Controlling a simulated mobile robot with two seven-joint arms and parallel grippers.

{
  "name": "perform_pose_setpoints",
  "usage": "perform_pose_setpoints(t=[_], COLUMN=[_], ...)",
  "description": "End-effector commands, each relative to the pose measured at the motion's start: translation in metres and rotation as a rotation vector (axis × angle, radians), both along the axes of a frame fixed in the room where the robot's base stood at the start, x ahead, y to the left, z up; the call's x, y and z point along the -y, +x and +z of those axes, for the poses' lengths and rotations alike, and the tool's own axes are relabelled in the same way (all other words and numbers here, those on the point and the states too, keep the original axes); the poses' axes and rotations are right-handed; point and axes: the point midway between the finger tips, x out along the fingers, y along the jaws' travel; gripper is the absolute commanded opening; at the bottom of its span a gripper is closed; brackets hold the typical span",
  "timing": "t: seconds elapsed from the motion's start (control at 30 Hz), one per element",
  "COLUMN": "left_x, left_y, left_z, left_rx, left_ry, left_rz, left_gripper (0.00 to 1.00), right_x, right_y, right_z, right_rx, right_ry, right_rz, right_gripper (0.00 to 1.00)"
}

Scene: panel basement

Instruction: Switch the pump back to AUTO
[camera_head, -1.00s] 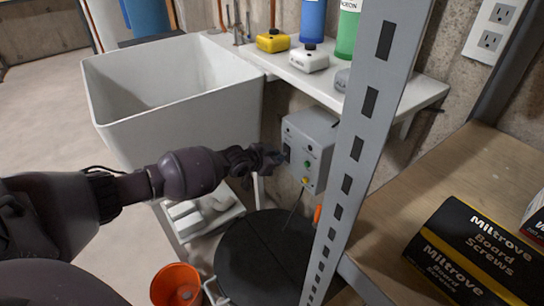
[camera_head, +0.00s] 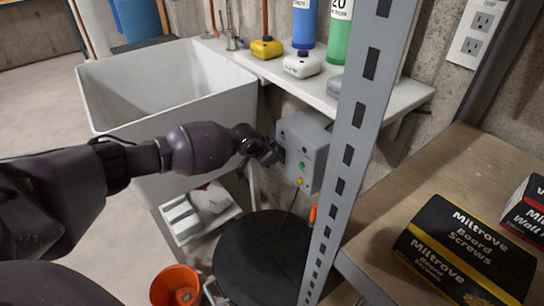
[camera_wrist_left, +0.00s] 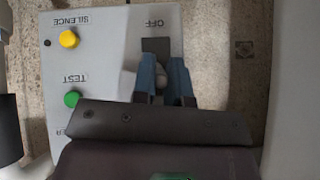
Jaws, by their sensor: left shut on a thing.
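The grey pump control box (camera_head: 303,150) is on the wall below the white counter. It has a green button and a yellow button. My left gripper (camera_head: 274,156) is at the box's left part. In the wrist view the panel appears upside down, with a yellow SILENCE button (camera_wrist_left: 69,39), a green TEST button (camera_wrist_left: 73,98) and an OFF label above the dark switch plate (camera_wrist_left: 156,45). The left gripper's blue fingers (camera_wrist_left: 163,82) are shut on the grey switch lever (camera_wrist_left: 159,77) between them. The far end label is hidden by the gripper. My right gripper is not in view.
A grey slotted shelf post (camera_head: 350,150) stands just right of the box. A white sink (camera_head: 165,100) is behind the arm. A black round lid (camera_head: 262,255) and an orange bucket (camera_head: 175,288) are below. Screw boxes (camera_head: 470,250) lie on the shelf.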

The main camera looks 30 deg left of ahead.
Motion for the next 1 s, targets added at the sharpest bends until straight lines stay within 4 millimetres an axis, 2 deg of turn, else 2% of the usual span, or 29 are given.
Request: perform_pose_setpoints(t=[0.2,0.23,0.37,0.73,1.0], left_x=[-0.001,-0.001,0.0,-0.001,-0.007], left_y=[0.0,0.0,0.0,-0.003,-0.026], left_z=[0.0,0.0,0.0,0.006,0.046], left_rx=[0.0,0.0,0.0,0.003,0.012], left_ry=[0.001,0.001,0.001,0.001,0.001], left_rz=[0.001,0.001,0.001,0.001,0.0], left_gripper=[0.0,0.18,0.38,0.38,0.38], right_x=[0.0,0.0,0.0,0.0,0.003], right_y=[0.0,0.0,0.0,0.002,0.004], right_z=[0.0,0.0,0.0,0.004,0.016], right_rx=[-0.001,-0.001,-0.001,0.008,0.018], right_ry=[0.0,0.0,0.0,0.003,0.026], right_rz=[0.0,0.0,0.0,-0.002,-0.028], right_gripper=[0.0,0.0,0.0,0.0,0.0])
